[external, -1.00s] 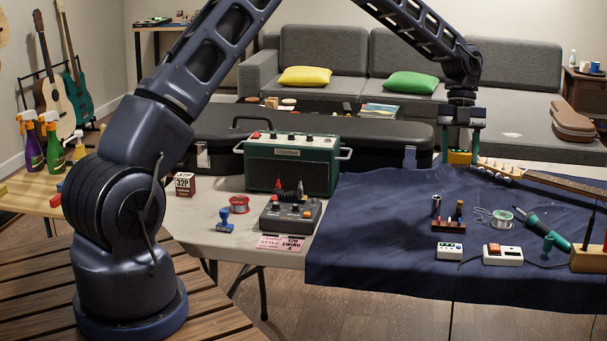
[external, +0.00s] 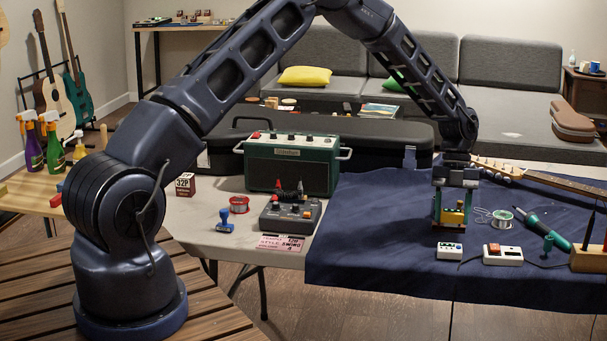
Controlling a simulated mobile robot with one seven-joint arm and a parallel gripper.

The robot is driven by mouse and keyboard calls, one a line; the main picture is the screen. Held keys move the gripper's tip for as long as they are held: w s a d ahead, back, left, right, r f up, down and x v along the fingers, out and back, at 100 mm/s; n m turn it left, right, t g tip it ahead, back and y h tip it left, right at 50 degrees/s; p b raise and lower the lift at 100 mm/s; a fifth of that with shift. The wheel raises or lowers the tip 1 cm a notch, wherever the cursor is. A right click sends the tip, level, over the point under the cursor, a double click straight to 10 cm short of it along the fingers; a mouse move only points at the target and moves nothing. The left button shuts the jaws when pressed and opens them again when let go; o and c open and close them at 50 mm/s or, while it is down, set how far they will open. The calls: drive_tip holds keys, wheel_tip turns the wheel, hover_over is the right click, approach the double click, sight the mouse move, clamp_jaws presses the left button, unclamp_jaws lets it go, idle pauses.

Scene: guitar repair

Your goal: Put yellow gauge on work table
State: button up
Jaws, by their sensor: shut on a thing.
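My gripper (external: 452,220) is over the blue-cloth part of the work table (external: 375,230), pointing down. It is shut on the small yellow gauge (external: 453,216), which shows between its teal fingers. I cannot tell whether the gauge touches anything below it. The small wooden stand with little tools is mostly hidden behind or below the gripper.
A white pedal with small knobs (external: 450,251) and a white box with a red switch (external: 502,255) lie in front of the gripper. A guitar neck (external: 545,178) is behind. Cloth left of the gripper is clear.

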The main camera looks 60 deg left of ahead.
drive_tip(key=shift+f, duration=2.2)
drive_tip(key=o, duration=1)
drive_tip(key=shift+f, duration=0.1)
drive_tip(key=v, duration=1.2)
wheel_tip(320, 180, up, 18)
drive_tip(key=n+t+y, duration=0.2)
drive_tip(key=n, duration=0.4)
hover_over(451, 225)
drive_tip(key=s+a, duration=0.1)
drive_tip(key=s, duration=0.5)
drive_tip(key=s+d+r+n+t+y, duration=0.1)
drive_tip(key=s+r+n+t, duration=0.1)
drive_tip(key=s+r+n, duration=0.85)
drive_tip(key=s+r+n+t, duration=0.1)
drive_tip(key=s+n, duration=0.2)
drive_tip(key=s, duration=0.8)
drive_tip(key=s+r+n+t, duration=0.1)
drive_tip(key=s+n, duration=0.3)
drive_tip(key=s, duration=0.8)
drive_tip(key=s+r+n+t, duration=0.1)
drive_tip(key=s+r+n, duration=0.1)
drive_tip(key=s, duration=1)
drive_tip(key=shift+s+a+r+n+t, duration=0.2)
drive_tip(key=shift+n+t, duration=0.2)
drive_tip(key=shift+n, duration=0.35)
